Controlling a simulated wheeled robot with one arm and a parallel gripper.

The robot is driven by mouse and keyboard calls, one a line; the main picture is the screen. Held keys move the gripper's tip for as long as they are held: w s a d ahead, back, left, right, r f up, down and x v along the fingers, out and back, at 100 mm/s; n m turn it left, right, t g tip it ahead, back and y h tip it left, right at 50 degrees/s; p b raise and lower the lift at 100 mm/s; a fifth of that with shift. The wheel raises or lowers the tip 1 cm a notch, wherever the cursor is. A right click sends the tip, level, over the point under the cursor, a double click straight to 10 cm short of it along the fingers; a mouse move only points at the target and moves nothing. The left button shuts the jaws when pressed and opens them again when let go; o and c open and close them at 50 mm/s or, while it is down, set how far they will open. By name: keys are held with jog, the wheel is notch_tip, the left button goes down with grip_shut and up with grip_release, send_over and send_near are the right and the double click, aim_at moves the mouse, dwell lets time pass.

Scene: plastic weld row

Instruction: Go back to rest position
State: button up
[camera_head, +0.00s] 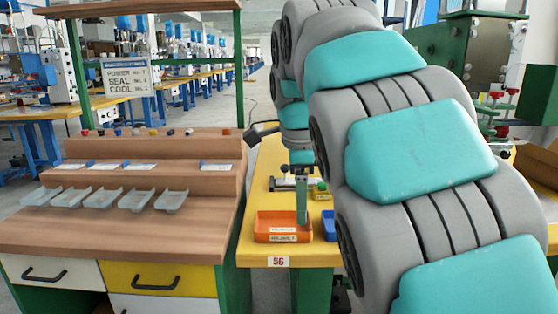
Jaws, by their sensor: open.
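My arm, grey with teal covers, fills the right half of the head view and bends over and down to the yellow table. My gripper (302,204) points down at the arm's far end, in front of the orange bin in this view. It is small and seen nearly edge-on; it is open, and I see nothing held in it. The orange bin (270,238) has white labels on its front. I cannot tell the exact gap between gripper and bin.
A blue bin (328,228) stands right of the orange bin, partly hidden by my arm. A wooden workbench (120,228) with several clear trays (137,200) and a sign (127,78) stands at left. A green machine (465,50) stands behind at right.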

jog(key=s+d+f+n+g, duration=0.1)
jog(key=s+d+f+n, duration=0.2)
jog(key=s+f+n, duration=0.3)
jog(key=s+d+f+n+g, duration=0.1)
jog(key=s+d+f+n, duration=0.3)
jog(key=s+f, duration=0.6)
jog(key=s+d+f+n+g, duration=0.1)
jog(key=s+d+f+n, duration=0.3)
jog(key=s+f+n, duration=0.4)
jog(key=s, duration=0.6)
jog(key=shift+s+f+g, duration=0.15)
jog(key=shift+f+g, duration=0.15)
jog(key=shift+f, duration=0.1)
